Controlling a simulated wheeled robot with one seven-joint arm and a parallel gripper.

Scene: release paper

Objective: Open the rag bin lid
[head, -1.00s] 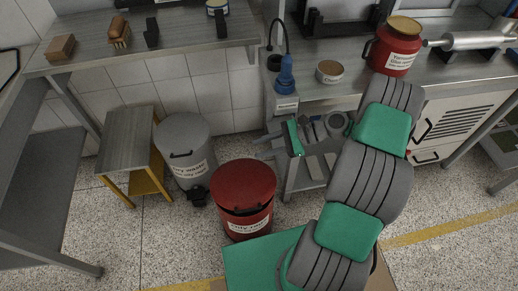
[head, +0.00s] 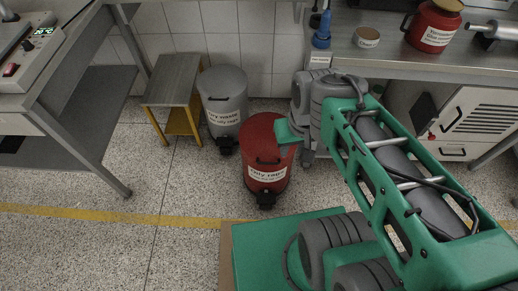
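The red rag bin (head: 266,183) stands on the floor near the middle of the head view, with a white label that seems to read "Oily rags". Its round red lid (head: 262,138) looks shut, with a dark handle (head: 268,161) on the near side and a black pedal (head: 266,199) at the base. My gripper (head: 284,133) is at the lid's right side, with a green finger part overlapping the lid's right edge in the picture. I cannot tell whether it touches the lid. The rest of the gripper is hidden by my arm, so its opening does not show.
A grey waste bin (head: 222,97) stands behind and left of the red bin. A small yellow-legged stand (head: 173,82) is farther left. A workbench (head: 375,60) lies behind my arm. Floor is clear in front and to the left.

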